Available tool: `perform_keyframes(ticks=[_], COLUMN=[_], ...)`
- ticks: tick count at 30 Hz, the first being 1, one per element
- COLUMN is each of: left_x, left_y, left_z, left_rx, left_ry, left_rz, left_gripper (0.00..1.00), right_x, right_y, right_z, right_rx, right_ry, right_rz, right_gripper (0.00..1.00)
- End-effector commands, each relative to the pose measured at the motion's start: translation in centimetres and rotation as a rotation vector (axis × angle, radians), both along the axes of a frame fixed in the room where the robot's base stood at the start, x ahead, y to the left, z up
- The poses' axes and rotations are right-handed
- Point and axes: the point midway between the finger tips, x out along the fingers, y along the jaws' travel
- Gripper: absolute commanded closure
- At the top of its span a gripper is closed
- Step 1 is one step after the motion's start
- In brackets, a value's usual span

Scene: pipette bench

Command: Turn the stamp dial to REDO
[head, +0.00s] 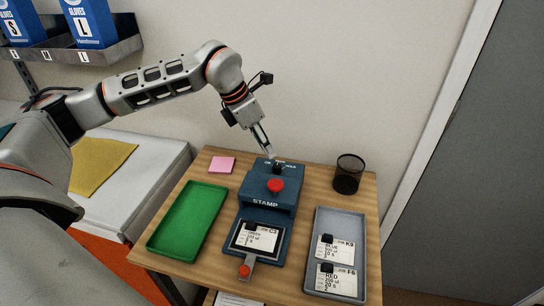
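The blue stamp machine (267,192) stands on the wooden bench, with STAMP lettered on its front. Its small black dial (277,169) sits on the top rear, with tiny white labels around it too small to read surely. A red button (275,185) is in front of the dial. My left gripper (267,151) points down just above and behind the dial. Its fingers are close together, and I cannot tell whether they are open or touch the dial. A card (257,238) lies in the machine's front slot. My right gripper is not in view.
A green tray (160,243) lies left of the machine and a grey tray (366,275) with two cards lies right. A black mesh cup (347,174) stands at the back right. Pink notes (221,164) lie at the back left. The wall is close behind.

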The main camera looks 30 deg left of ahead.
Motion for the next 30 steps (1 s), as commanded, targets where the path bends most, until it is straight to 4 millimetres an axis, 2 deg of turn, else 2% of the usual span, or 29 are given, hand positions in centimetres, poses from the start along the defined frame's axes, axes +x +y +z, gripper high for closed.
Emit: perform_keyframes(ticks=[3, 9, 30], left_x=[-0.6, -1.1, -1.2], left_y=[0.5, 1.0, 1.1], left_z=[1.9, 3.6, 3.8], left_rx=[0.0, 0.0, 0.0], left_ry=[-0.001, 0.0, 0.001], left_rz=[0.0, -0.001, 0.0], left_gripper=[0.74, 0.74, 0.74], right_x=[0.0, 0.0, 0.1], right_y=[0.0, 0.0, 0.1], right_z=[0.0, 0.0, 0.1], right_rx=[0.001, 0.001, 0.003], right_ry=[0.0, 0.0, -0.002], right_rz=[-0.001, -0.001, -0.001], right_gripper=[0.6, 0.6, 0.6])
